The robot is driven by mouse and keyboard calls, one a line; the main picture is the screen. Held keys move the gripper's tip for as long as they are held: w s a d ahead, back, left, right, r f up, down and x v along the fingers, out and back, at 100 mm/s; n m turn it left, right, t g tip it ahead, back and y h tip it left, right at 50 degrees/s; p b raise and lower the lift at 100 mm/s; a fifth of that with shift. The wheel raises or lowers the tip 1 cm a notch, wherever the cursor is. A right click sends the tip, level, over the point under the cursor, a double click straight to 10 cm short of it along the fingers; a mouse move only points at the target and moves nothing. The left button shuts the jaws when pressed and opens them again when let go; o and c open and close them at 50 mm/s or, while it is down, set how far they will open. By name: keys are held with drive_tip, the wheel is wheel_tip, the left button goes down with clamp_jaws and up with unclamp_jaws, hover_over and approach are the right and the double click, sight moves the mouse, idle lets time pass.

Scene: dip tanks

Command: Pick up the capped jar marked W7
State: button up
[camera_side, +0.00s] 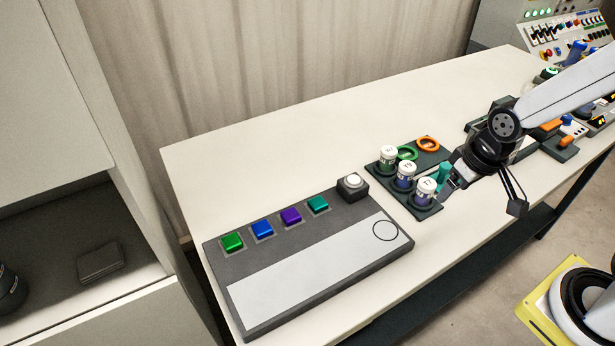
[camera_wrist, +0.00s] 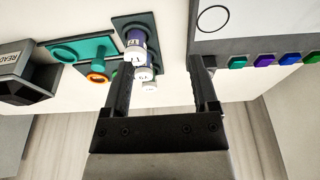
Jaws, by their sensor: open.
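Three white-capped jars with dark blue-purple bands stand in a row on a dark rack (camera_side: 386,177): a back jar (camera_side: 388,156), a middle jar (camera_side: 405,174) and a front jar (camera_side: 425,190). My gripper (camera_side: 447,184) is open, just right of the front jar in the side view. In the wrist view my gripper (camera_wrist: 163,62) has nothing held between its fingers. The jars (camera_wrist: 137,42) show there beside the left finger, which partly covers the row.
A green ring (camera_side: 407,153) and an orange ring (camera_side: 428,145) lie by the jars. A teal post (camera_side: 444,172) stands close to my gripper. A grey panel (camera_side: 300,302) with several coloured buttons lies at left. The table (camera_side: 270,160) behind it is clear.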

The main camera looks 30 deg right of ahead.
sight(392, 150)
drive_tip(key=w+d+f+m+y, duration=0.1)
drive_tip(key=w+m+y, duration=0.1)
drive_tip(key=w+m, duration=0.1)
drive_tip(key=w+d+f+m+g+y, duration=0.1)
drive_tip(key=w+d+f+m+y, duration=0.1)
drive_tip(key=w+m, duration=0.2)
drive_tip(key=w+d+f+m+g+y, duration=0.1)
drive_tip(key=w+d+m+y, duration=0.1)
drive_tip(key=m, duration=0.5)
drive_tip(key=shift+w+f+y, duration=0.25)
drive_tip(key=shift+w+y, duration=0.05)
drive_tip(key=shift+w, duration=0.4)
drive_tip(key=w+d+m+y, duration=0.1)
drive_tip(key=w+m, duration=0.1)
drive_tip(key=w+d+f+m+t+y, duration=0.1)
drive_tip(key=w+d+m, duration=0.1)
drive_tip(key=shift+w+y, duration=0.15)
drive_tip(key=shift+y, duration=0.25)
drive_tip(key=w+d+m+t+y, duration=0.3)
drive_tip(key=w+d+m+t, duration=0.1)
drive_tip(key=d+m, duration=0.15)
drive_tip(key=shift+w+d+f+x, duration=0.1)
drive_tip(key=shift+f+x, duration=0.05)
drive_tip(key=shift+x, duration=1)
drive_tip(key=shift+w+d+f+x, duration=0.1)
drive_tip(key=shift+x, duration=1.05)
drive_tip(key=shift+w+d+f+x, duration=0.1)
drive_tip(key=shift+f+x, duration=0.05)
drive_tip(key=shift+x, duration=1)
drive_tip(key=shift+a, duration=0.15)
